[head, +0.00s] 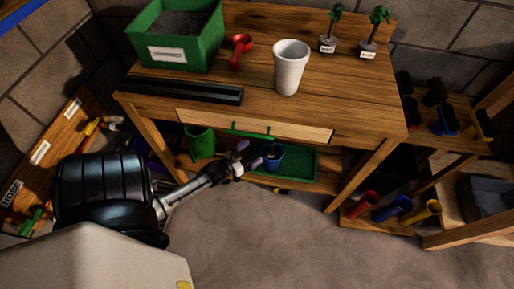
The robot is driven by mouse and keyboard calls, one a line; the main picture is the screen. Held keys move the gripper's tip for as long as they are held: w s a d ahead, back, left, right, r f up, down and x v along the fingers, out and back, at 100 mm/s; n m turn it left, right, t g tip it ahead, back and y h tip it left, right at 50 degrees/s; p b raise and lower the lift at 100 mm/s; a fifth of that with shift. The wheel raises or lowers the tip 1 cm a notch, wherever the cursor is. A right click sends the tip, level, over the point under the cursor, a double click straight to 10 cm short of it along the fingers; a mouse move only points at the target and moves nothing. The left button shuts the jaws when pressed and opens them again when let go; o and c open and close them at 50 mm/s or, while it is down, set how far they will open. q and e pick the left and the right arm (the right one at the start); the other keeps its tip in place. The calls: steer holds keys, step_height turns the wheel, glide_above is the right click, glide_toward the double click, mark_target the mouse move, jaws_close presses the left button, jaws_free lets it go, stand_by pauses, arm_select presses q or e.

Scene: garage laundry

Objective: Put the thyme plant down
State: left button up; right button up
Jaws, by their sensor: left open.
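My left gripper (247,155) reaches in from the left, in front of the lower shelf under the bench, with its purple-tipped fingers open and nothing between them. A small blue pot (274,163) with a dark top stands just right of the fingertips, at the green tray (302,163) on the shelf, apart from the gripper as far as I can tell. I cannot tell whether it holds the thyme. Two small labelled plants, one at the left (328,41) and one at the right (368,46), stand on the bench top; their labels are too small to read. My right gripper is not in view.
The wooden bench (215,85) bears a green compost box (182,54), a red scoop (239,50), a white cup (290,68) and a black tray (182,91). A green watering can (200,142) stands on the lower shelf. Coloured tubes (392,208) stand right.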

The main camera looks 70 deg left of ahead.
arm_select(q)
steer(key=w+d+g, duration=0.1)
steer(key=d+g, duration=0.4)
steer(key=d, duration=0.4)
steer(key=s+d+r+m+g+h, duration=0.2)
steer(key=s+d+r+g, duration=0.1)
steer(key=s+d, duration=0.3)
steer(key=s+d+r+m+g+h, duration=0.2)
steer(key=s+d+r+g, duration=0.2)
steer(key=d, duration=0.7)
steer(key=shift+s+d+r+g, duration=0.2)
steer(key=shift+s+r+g, duration=0.05)
steer(key=shift+s+g, duration=0.7)
step_height(320, 180, up, 56)
steer(key=p, duration=5.6)
steer(key=shift+r, duration=0.25)
steer(key=shift+w, duration=0.1)
